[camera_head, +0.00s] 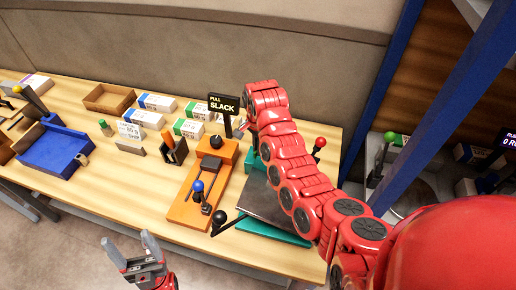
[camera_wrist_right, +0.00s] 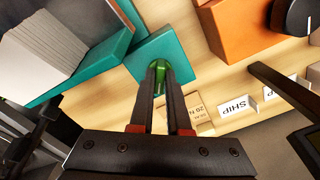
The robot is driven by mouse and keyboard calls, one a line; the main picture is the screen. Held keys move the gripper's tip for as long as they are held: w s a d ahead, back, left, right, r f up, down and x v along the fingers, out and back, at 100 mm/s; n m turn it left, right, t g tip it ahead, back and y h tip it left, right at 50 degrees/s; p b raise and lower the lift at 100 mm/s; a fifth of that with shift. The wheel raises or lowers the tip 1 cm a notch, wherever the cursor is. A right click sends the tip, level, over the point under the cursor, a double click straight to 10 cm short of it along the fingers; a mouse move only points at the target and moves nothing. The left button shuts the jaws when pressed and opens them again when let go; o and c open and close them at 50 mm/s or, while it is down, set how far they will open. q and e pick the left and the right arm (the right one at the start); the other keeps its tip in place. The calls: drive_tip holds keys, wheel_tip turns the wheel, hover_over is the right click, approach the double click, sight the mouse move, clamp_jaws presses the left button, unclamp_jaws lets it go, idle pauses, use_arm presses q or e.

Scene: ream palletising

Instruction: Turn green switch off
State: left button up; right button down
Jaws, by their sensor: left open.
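In the head view my red right arm covers most of the teal block and the switch. My left gripper (camera_head: 128,243) is open and empty in front of the table's near edge.
An orange base (camera_head: 186,207) with a blue-knobbed lever (camera_head: 198,186) stands left of my right arm. A black-knobbed lever (camera_head: 218,217), red knob (camera_head: 320,142) and SLACK sign (camera_head: 223,104) are close by. A blue tray (camera_head: 55,152) lies left.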

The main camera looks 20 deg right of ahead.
drive_tip(key=shift+n, duration=0.3)
drive_tip(key=shift+n+b, duration=0.35)
drive_tip(key=shift+n, duration=1.05)
drive_tip(key=n, duration=0.5)
drive_tip(key=shift+n+p, duration=0.4)
drive_tip(key=shift+n, duration=2.4)
drive_tip(key=c, duration=0.9)
unclamp_jaws()
